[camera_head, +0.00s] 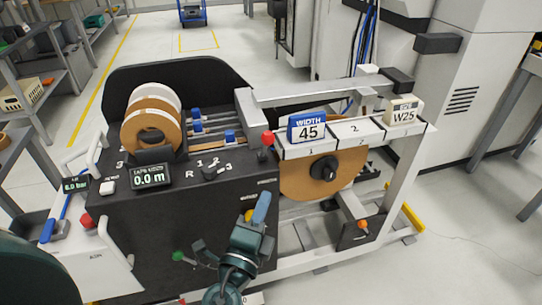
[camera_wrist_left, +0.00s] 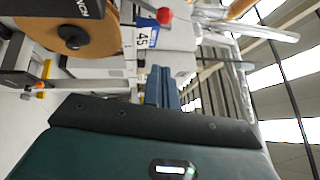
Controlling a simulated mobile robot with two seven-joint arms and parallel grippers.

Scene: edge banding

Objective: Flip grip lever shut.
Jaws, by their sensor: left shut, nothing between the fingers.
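My left gripper (camera_head: 263,197) is shut and empty, its blue fingers together, in front of the black machine cabinet (camera_head: 150,215). The shut fingers also show in the left wrist view (camera_wrist_left: 161,72). A lever with a red ball knob (camera_head: 268,138) stands at the cabinet's top right edge, above and apart from the fingertips. The red knob also shows in the wrist view (camera_wrist_left: 164,15). A green-knobbed lever (camera_head: 178,256) is low on the cabinet front, left of the gripper. No label shows which one is the grip lever. My right gripper is not in view.
A blue "WIDTH 45" sign (camera_head: 308,127) and a "W25" block (camera_head: 403,111) sit on the white numbered panels. A brown roll (camera_head: 300,180) hangs below them. More rolls (camera_head: 151,130) stand on the cabinet top. Open floor (camera_head: 470,230) lies to the right.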

